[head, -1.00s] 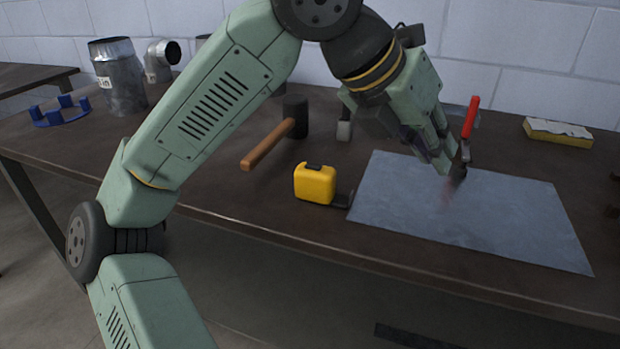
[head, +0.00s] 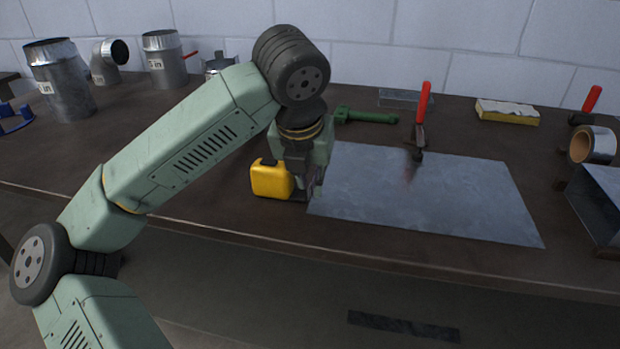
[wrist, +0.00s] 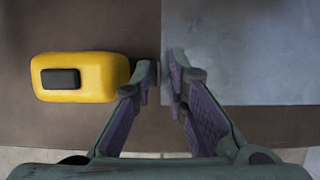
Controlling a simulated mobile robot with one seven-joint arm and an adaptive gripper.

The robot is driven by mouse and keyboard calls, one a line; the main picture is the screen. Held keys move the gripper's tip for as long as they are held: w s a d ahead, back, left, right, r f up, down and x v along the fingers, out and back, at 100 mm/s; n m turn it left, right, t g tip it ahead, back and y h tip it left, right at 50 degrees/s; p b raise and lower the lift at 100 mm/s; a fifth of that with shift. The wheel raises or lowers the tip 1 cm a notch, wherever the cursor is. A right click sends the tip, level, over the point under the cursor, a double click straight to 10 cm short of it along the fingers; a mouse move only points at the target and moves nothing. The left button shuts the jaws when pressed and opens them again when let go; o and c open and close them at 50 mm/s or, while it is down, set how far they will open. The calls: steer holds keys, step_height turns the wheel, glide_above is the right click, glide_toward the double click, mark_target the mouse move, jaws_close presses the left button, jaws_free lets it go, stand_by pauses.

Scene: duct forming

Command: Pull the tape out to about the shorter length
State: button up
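The yellow tape measure (head: 271,180) stands on the dark bench, left of the grey metal sheet (head: 430,190). In the wrist view, the tape measure (wrist: 105,68) shows from above with a black patch on its top. My gripper (head: 304,190) points down at the case's right side, by the sheet's left edge. In the wrist view, the fingertips of my gripper (wrist: 163,72) are close together with a narrow gap. The tape's end tab is hidden at the fingertips, so I cannot tell whether they grip it. No length of drawn tape is visible.
A red-handled tool (head: 422,110) stands at the sheet's back edge. A green tool (head: 365,116) lies behind the sheet. A tape roll (head: 592,145) and a bent metal piece (head: 598,205) are at the right. Metal duct pieces (head: 62,80) stand at the back left.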

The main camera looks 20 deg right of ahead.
steer(key=shift+w+d+f, duration=0.15)
steer(key=shift+f, duration=0.4)
jaws_close()
steer(key=shift+d, duration=0.1)
stand_by(0.4)
